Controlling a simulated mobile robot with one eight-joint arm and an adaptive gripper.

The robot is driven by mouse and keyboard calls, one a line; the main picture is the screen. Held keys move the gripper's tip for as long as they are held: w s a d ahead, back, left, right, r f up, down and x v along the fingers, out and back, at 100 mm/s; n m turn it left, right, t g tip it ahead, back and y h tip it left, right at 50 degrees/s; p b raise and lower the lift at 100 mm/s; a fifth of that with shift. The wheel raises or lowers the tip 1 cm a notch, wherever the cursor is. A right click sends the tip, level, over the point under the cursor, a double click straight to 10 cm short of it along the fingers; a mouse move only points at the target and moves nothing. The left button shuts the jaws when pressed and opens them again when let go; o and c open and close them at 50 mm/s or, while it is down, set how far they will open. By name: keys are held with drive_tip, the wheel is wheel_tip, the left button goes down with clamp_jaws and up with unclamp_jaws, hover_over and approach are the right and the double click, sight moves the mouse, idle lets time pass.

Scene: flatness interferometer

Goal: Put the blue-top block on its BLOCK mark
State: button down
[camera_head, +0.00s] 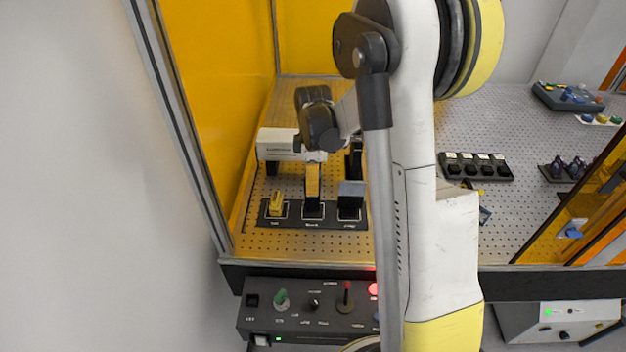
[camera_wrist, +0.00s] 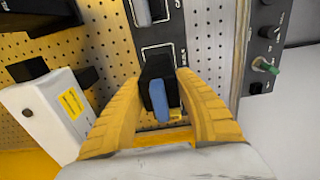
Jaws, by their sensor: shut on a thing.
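The blue-top block, a black body with a blue top (camera_wrist: 159,100), is between the yellow fingers of my gripper (camera_wrist: 165,102) in the wrist view. In the head view my gripper (camera_head: 312,184) points down over the middle, BLOCK mark of the black plate (camera_head: 331,222). The block's dark lower part (camera_head: 312,208) shows below the fingers, inside or just over the white outline. I cannot tell whether it touches the plate. My fingers hide most of the block in the head view.
A grey-blue-topped black piece (camera_head: 350,190) stands on the right mark, and a yellow piece (camera_head: 277,204) on the left mark. A white instrument (camera_head: 280,143) is close behind. A control box (camera_head: 308,310) with knobs lies in front. An amber wall (camera_head: 205,110) bounds the left.

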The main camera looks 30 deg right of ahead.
drive_tip(key=shift+f, duration=0.6)
drive_tip(key=shift+f+b, duration=0.45)
drive_tip(key=shift+b, duration=0.2)
drive_tip(key=c, duration=0.9)
unclamp_jaws()
drive_tip(key=shift+r, duration=0.1)
drive_tip(key=shift+r+p, duration=2.2)
drive_tip(key=shift+r, duration=1.3)
